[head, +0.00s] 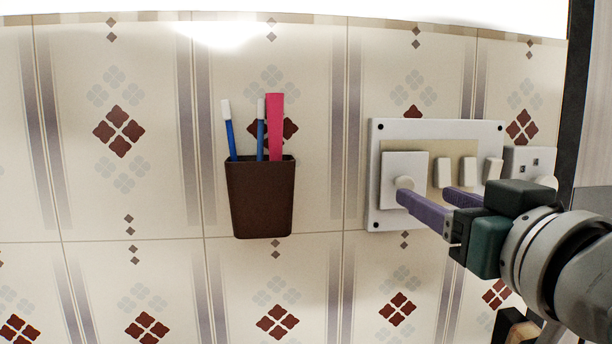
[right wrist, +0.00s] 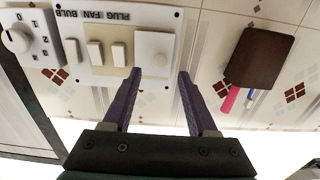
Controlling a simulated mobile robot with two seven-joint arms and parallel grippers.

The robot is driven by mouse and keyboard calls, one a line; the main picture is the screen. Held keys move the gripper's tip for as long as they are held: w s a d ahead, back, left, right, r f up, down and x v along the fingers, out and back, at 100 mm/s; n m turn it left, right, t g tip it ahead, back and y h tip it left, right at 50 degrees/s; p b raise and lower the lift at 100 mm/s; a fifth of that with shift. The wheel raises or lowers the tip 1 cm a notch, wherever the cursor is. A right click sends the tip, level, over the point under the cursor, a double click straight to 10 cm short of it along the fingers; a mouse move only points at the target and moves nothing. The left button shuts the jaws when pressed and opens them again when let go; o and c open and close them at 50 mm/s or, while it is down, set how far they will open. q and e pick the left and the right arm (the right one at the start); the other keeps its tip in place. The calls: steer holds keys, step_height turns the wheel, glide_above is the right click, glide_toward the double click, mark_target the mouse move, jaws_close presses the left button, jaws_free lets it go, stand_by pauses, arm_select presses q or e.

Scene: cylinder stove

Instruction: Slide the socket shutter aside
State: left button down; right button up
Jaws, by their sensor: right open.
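The socket shutter (head: 405,168) is a white square plate with a round knob (head: 404,183), at the left end of the white switch panel (head: 378,218) on the tiled wall. In the right wrist view the shutter (right wrist: 155,45) shows upside down at the panel's right end, so any socket behind it is hidden. My right gripper (head: 424,195) is open and empty, with its purple fingers pointing at the panel. In the right wrist view its fingertips (right wrist: 160,75) lie to either side of the knob in the picture; contact cannot be told. My left gripper is not in view.
Several white rocker switches (head: 470,171) sit right of the shutter. A white box with a dial (right wrist: 18,40) adjoins the panel. A brown holder (head: 261,205) with two blue brushes and a pink item hangs to the left. Bare tiled wall separates holder and panel.

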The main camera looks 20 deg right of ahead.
mark_target(408, 186)
steer(key=shift+p+x, duration=0.7)
steer(key=shift+x, duration=1.8)
steer(key=shift+c, duration=0.2)
jaws_close()
